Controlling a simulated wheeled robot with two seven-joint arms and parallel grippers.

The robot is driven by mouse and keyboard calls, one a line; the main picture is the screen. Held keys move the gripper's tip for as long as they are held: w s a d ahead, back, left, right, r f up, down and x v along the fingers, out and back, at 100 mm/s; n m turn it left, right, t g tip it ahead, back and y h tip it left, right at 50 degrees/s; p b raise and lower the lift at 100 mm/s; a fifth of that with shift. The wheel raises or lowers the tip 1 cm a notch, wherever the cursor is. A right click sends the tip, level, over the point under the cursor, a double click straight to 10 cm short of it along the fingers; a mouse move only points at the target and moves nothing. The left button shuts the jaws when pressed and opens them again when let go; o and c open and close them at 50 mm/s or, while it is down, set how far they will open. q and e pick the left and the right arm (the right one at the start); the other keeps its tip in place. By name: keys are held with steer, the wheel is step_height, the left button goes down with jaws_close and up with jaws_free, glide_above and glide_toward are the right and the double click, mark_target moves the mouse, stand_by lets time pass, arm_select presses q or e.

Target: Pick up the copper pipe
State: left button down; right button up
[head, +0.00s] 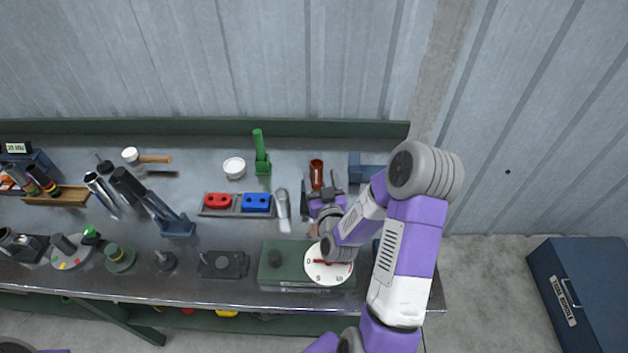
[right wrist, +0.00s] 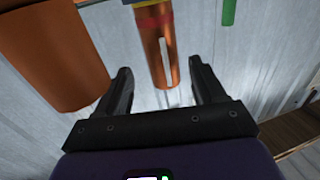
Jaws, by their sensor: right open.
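A copper-coloured pipe (right wrist: 158,45) shows in the right wrist view, with a pale slot along it and red and yellow bands near the top. It lies in line with the gap between the fingers of my right gripper (right wrist: 160,75). The gripper is open, and contact with the pipe does not show. In the head view a red-brown tube (head: 316,170) stands just beyond the open fingertips of my right gripper (head: 321,187). My left gripper is not in view.
A wider orange-brown cylinder (right wrist: 55,55) is close on the left in the right wrist view. The bench holds a red block (head: 217,202), a blue block (head: 257,202), a green stand (head: 261,160) and a white dial (head: 330,268) under my right arm.

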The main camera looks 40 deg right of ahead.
mark_target(315, 163)
steer(key=x, duration=0.2)
steer(key=r+p+x, duration=0.1)
steer(key=x, duration=0.2)
steer(key=shift+w+a+r, duration=0.1)
steer(key=shift+w, duration=0.45)
jaws_close()
